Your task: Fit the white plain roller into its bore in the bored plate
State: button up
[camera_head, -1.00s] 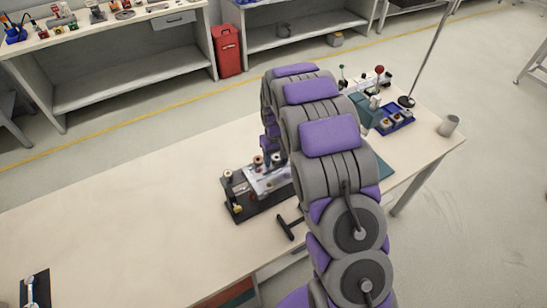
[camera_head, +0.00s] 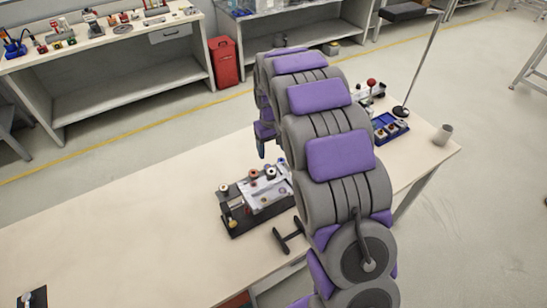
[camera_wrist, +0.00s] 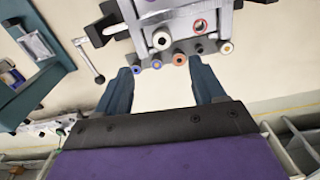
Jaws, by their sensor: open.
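The bored plate (camera_head: 262,197) is a pale metal block clamped on a black base on the bench; it also shows at the top of the wrist view (camera_wrist: 180,18). Several small rollers, blue, copper (camera_wrist: 180,59) and cream (camera_wrist: 226,47), line up beside the plate. My gripper (camera_wrist: 163,82) is open, with nothing between its fingers, above and short of this row.
A blue tray (camera_head: 390,130) with small parts, a grey cup (camera_head: 443,135) and a thin stand pole are at the bench's right end. The bench left of the fixture is mostly clear.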

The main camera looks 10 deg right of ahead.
jog(key=r, duration=0.5)
jog(key=shift+a+r+p, duration=0.25)
jog(key=shift+p, duration=0.05)
jog(key=s+r+m+g, duration=0.1)
jog(key=s+r, duration=0.3)
jog(key=s, duration=0.7)
jog(key=s+r+m, duration=0.1)
jog(key=s+r, duration=0.3)
jog(key=s, duration=0.8)
jog(key=s+f, duration=0.2)
jog(key=s, duration=1.7)
jog(key=shift+f+m+g, duration=0.2)
jog(key=shift+m+g, duration=0.2)
jog(key=shift+s, duration=0.1)
